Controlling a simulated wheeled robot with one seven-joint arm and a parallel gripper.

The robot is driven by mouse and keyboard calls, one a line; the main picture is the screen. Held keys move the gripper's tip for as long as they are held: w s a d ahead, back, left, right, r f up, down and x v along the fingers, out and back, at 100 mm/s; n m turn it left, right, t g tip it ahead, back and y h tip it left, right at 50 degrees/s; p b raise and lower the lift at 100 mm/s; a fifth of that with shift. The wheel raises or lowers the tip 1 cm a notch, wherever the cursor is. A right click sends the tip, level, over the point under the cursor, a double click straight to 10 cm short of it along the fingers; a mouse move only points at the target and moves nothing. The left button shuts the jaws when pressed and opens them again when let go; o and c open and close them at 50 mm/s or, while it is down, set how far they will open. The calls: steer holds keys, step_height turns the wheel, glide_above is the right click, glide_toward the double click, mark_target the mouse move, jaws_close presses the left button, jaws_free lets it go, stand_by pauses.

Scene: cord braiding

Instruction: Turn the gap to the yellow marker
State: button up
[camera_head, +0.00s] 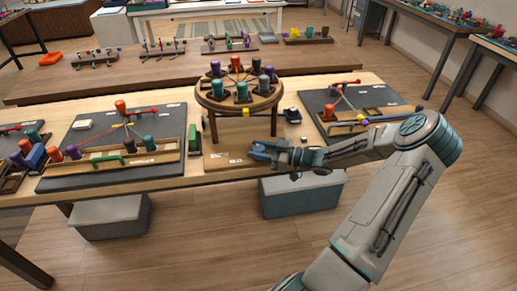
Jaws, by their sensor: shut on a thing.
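The round wooden braiding disc (200,97) stands on legs on the middle of the near table. Several coloured bobbins sit around its top: orange, purple, teal, dark and blue-grey ones. Cords run in to its centre. The bobbins are too small to tell which space between them is the gap. My gripper (256,151) is low in front of the stand, below the disc's front right edge. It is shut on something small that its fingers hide.
Dark boards with cords and pegs lie left (88,132) and right (318,105) of the stand. A green block (195,135) and a small dark object (292,115) flank it. Grey bins (110,216) stand under the table. The floor in front is clear.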

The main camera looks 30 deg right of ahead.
steer(key=shift+n+g+y, duration=0.3)
stand_by(0.4)
steer(key=o, duration=1)
steer(key=b+v, duration=0.1)
steer(key=v, duration=1.3)
steer(key=shift+r, duration=0.1)
steer(key=shift+a, duration=0.1)
